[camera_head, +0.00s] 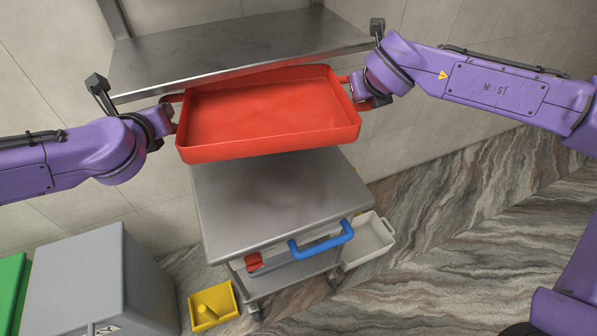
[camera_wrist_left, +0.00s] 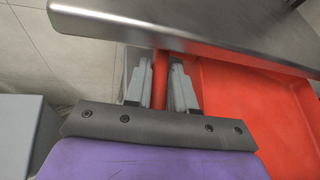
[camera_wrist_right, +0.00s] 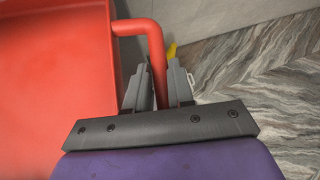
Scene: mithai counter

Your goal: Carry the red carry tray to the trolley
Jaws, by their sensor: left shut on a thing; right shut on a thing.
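The red carry tray (camera_head: 270,112) is empty and held up between my two grippers in the head view. It looks slightly tilted, and it covers the far part of the trolley top from view. My left gripper (camera_head: 172,118) is shut on the tray's left handle, which shows between the fingers in the left wrist view (camera_wrist_left: 159,80). My right gripper (camera_head: 362,92) is shut on the right handle, seen in the right wrist view (camera_wrist_right: 157,60). The grey metal trolley (camera_head: 280,195) has a bare visible top and a blue push handle (camera_head: 322,240) at its near side.
A steel shelf (camera_head: 240,45) spans the wall behind the tray, close to its far edge. A grey box (camera_head: 95,280) and a green thing (camera_head: 10,290) stand at the lower left. A yellow bin (camera_head: 214,306) and a white bin (camera_head: 368,244) are by the trolley. Marble floor lies clear at right.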

